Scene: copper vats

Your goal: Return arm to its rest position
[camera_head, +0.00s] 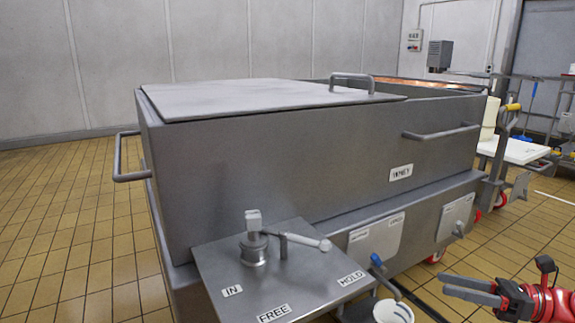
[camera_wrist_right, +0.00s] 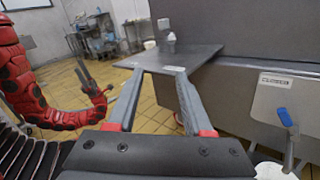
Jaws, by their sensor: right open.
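My right gripper (camera_head: 470,291) is at the lower right of the head view, its grey fingers pointing left. In the right wrist view the right gripper (camera_wrist_right: 158,70) has its two fingers spread with nothing between them. It is beside the steel vat (camera_head: 270,150), apart from it as far as I can see. My left arm shows at the left of the wrist view, with its left gripper (camera_wrist_right: 96,86) small there. I cannot tell whether that one is open or shut.
A white bucket (camera_head: 393,311) stands below a blue-handled tap (camera_head: 377,260). A trolley with a white top (camera_head: 513,150) is at the right. Tiled floor (camera_head: 60,220) is clear at the left.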

